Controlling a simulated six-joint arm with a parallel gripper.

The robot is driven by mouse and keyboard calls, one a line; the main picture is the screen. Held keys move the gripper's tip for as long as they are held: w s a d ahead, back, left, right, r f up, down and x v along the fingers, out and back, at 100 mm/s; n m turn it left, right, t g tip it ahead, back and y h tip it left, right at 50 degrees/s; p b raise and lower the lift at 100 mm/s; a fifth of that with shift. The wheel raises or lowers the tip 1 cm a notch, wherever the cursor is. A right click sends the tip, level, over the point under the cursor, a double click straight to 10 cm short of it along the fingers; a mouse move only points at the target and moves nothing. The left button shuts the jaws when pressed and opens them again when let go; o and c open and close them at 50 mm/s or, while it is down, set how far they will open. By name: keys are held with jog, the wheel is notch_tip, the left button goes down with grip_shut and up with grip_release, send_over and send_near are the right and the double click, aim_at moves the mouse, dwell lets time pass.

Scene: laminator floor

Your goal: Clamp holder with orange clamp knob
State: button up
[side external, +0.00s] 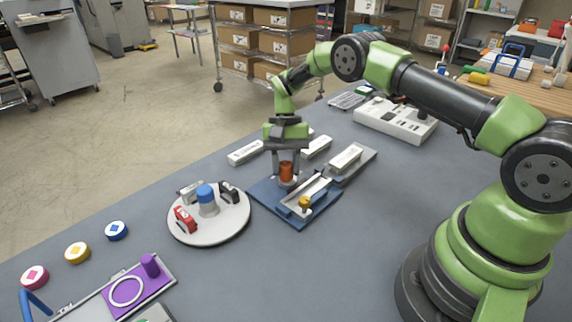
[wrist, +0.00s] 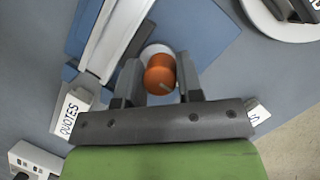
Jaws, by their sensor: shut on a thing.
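The orange clamp knob (side external: 286,170) stands upright at the back corner of the blue holder base (side external: 297,216). It also shows in the wrist view (wrist: 160,75), over a pale round collar. My gripper (side external: 287,167) points straight down over it, with one finger on each side. In the wrist view my gripper (wrist: 160,82) is shut on the orange knob. The holder has a pale channel (side external: 310,193) with a white strip, and a small yellow knob (side external: 304,202) at its front end.
A round white turntable (side external: 209,232) with a blue knob and red, black and grey clips stands left of the holder. White labelled blocks (side external: 246,152) lie behind, with another on a grey plate (side external: 357,162) at right. A purple plate (side external: 130,288) and coloured discs (side external: 77,252) lie front left.

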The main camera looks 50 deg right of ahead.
jog(key=o, duration=0.9)
jog(key=v, duration=0.7)
jog(key=shift+r, duration=0.2)
jog(key=shift+d, duration=0.1)
